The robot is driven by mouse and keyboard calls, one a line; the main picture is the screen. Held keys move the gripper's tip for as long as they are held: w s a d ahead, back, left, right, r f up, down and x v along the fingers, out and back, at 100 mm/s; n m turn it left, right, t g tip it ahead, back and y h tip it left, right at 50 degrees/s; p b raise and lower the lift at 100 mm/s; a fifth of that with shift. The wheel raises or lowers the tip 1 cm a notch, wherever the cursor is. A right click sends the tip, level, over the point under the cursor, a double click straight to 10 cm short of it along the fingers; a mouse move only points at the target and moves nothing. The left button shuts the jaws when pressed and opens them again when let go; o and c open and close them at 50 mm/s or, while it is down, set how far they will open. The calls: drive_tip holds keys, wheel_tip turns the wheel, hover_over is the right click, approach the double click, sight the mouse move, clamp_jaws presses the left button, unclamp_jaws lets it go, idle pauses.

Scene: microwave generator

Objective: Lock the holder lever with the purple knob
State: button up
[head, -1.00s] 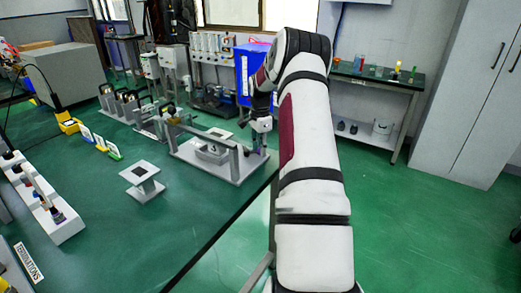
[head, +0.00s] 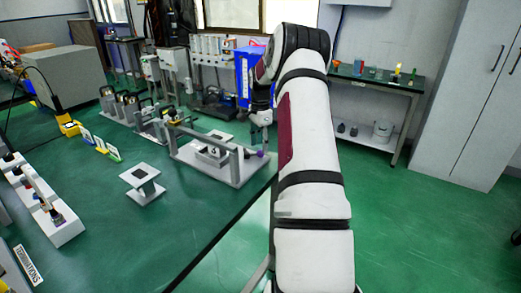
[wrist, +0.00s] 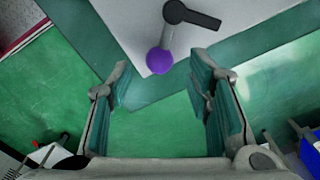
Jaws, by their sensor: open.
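The holder (head: 215,165) is a pale plate with upright posts and a grey bar, near the table's right edge. A lever with a purple knob (head: 261,153) is at its right end. In the wrist view the purple knob (wrist: 159,61) sits on a grey stem joined to a black lever arm (wrist: 190,13), over the corner of the plate (wrist: 135,25). My gripper (head: 261,122) is above the knob in the head view. In the wrist view my gripper (wrist: 159,78) is open and empty, with the knob showing beyond and between its fingertips. Contact with the knob is not visible.
A small white stand (head: 143,186) stands on the green table left of the holder. Several devices line the table behind it. A white rack (head: 45,205) is at the left. Green floor lies beyond the table's right edge.

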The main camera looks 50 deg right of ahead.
wheel_tip(320, 180, up, 9)
drive_tip(key=shift+f, duration=0.15)
drive_tip(key=shift+a+p, duration=0.1)
drive_tip(key=shift+p, duration=0.25)
